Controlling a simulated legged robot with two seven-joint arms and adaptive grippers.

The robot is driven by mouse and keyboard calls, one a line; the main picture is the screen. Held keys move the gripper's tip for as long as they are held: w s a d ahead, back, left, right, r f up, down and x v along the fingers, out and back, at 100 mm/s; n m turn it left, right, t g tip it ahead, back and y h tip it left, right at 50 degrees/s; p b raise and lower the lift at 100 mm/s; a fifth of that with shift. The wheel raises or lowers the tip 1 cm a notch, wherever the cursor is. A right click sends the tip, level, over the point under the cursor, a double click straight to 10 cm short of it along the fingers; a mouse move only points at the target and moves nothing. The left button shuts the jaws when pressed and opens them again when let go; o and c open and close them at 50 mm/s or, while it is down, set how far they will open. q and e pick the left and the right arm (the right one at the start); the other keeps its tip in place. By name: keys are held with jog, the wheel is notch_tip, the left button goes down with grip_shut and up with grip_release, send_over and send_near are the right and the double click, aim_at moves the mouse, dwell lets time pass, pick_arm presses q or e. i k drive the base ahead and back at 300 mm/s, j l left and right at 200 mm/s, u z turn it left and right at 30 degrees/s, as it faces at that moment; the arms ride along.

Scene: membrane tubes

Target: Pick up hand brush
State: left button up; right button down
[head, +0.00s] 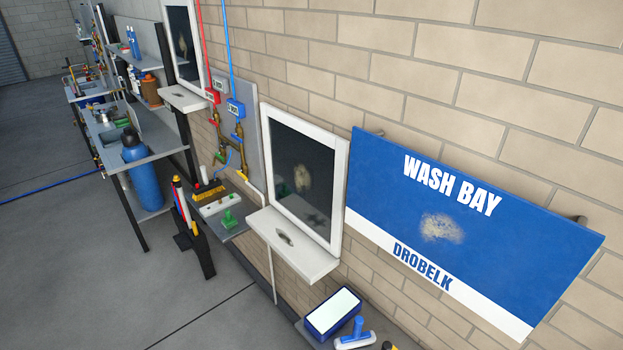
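A brush-like item with a yellow-brown block (208,192) sits on a low grey wall shelf left of centre, and it is small in the head view. Near it on that shelf are a white tray (214,206) and a green handled item (229,219). A blue-handled white tool (355,335) lies on another shelf at the bottom edge; I cannot tell whether it is a brush or a squeegee. I cannot say for certain which of these is the hand brush. Neither of my grippers is in view.
A blue "WASH BAY" sign (470,215) and framed mirrors (300,165) with white ledges (292,246) line the brick wall. A blue-rimmed box (333,312) stands at the bottom. A sink bench with a blue bottle (142,175) is at left. The grey floor (60,250) is mostly clear.

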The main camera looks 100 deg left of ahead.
aim_at(208, 187)
jog(key=u, duration=4)
